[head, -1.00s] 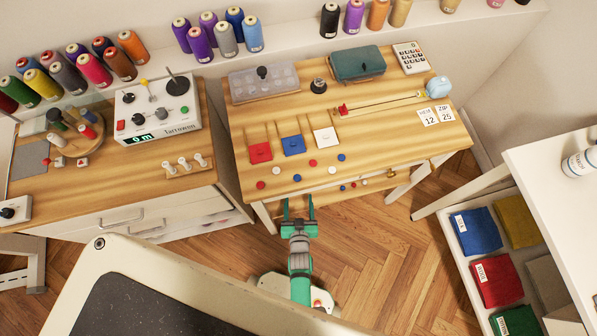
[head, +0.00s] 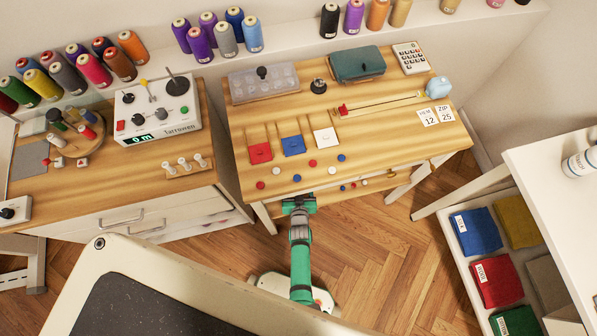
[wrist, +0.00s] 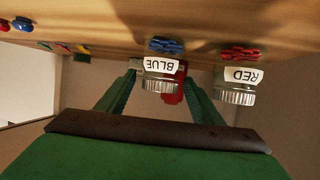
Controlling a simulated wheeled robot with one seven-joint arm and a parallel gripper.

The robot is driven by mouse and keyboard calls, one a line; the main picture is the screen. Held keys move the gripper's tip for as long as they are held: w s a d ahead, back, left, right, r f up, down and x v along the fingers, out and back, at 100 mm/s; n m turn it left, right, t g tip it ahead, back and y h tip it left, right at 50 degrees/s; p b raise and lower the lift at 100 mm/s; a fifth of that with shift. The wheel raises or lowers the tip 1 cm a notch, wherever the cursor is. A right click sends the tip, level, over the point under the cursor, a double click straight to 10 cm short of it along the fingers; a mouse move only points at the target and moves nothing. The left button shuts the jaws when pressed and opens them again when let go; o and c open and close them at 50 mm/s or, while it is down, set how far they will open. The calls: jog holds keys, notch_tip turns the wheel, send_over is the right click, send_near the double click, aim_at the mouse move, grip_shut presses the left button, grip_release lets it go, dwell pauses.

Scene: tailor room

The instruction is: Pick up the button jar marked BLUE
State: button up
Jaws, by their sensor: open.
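The jar marked BLUE (wrist: 160,83) shows in the wrist view, which is upside down. It has a ribbed metal lid, a white label and blue buttons in its clear body. It lies in line with the gap between the two green fingers of my gripper (wrist: 160,86), which are apart. I cannot tell how deep it is between them. A jar marked RED (wrist: 238,90), with red buttons, is to its right, outside the fingers. In the head view my gripper (head: 299,200) is at the table's front edge; I cannot make out the jars there.
A red object (wrist: 174,95) shows behind the BLUE jar. The wooden worktable (head: 400,125) holds coloured squares and loose buttons. A lower wooden shelf (head: 320,208) with small items is under its front edge. A bin of folded cloth (head: 480,280) stands to the right.

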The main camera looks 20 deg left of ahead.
jog(key=shift+w+a+f, duration=0.15)
jog(key=shift+w, duration=0.1)
jog(key=c, duration=1.2)
